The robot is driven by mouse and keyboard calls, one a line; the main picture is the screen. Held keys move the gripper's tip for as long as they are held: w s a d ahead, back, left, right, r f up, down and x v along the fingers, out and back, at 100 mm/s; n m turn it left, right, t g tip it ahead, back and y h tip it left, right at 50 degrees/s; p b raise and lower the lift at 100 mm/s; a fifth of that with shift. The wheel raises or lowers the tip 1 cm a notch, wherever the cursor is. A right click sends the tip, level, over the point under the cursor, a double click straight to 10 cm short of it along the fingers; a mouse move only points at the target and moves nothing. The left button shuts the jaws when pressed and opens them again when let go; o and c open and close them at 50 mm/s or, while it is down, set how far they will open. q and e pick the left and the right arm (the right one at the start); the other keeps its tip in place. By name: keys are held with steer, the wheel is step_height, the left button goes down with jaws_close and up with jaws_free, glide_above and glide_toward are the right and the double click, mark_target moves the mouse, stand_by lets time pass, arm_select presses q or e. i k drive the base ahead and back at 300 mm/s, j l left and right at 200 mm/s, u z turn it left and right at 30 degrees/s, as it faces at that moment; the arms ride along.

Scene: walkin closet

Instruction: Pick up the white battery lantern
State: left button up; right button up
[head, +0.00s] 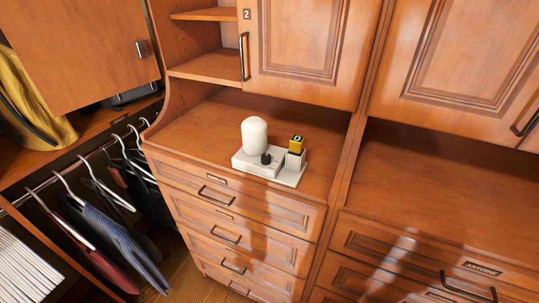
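A white rounded cylinder, which looks like the white battery lantern (254,137), stands upright on the left part of a low white base or tray (288,178). The base rests on the wooden counter (200,122) of the middle cabinet. A small black knob-like thing (266,158) is in front of the lantern. To the right, a small whitish box (295,159) has a yellow and black item (297,143) on top. Neither of my grippers is in view.
Open shelves (205,66) and a closed cupboard door (300,40) with a handle hang above the counter. Drawers (215,195) with handles are below it. Clothes on hangers (105,215) fill the left. The counter's left part and the right-hand counter (450,195) are clear.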

mark_target(285, 168)
steer(key=j+z, duration=0.25)
steer(key=z, duration=0.2)
steer(key=k+j+z, duration=0.1)
steer(key=j+z, duration=0.2)
steer(key=z, duration=0.2)
steer(key=k+j+z, duration=0.1)
steer(key=j+z, duration=0.15)
steer(key=z, duration=0.2)
steer(key=k+j+z, duration=0.1)
steer(key=z, duration=0.4)
steer(key=k+j, duration=0.5)
steer(key=i, duration=0.45)
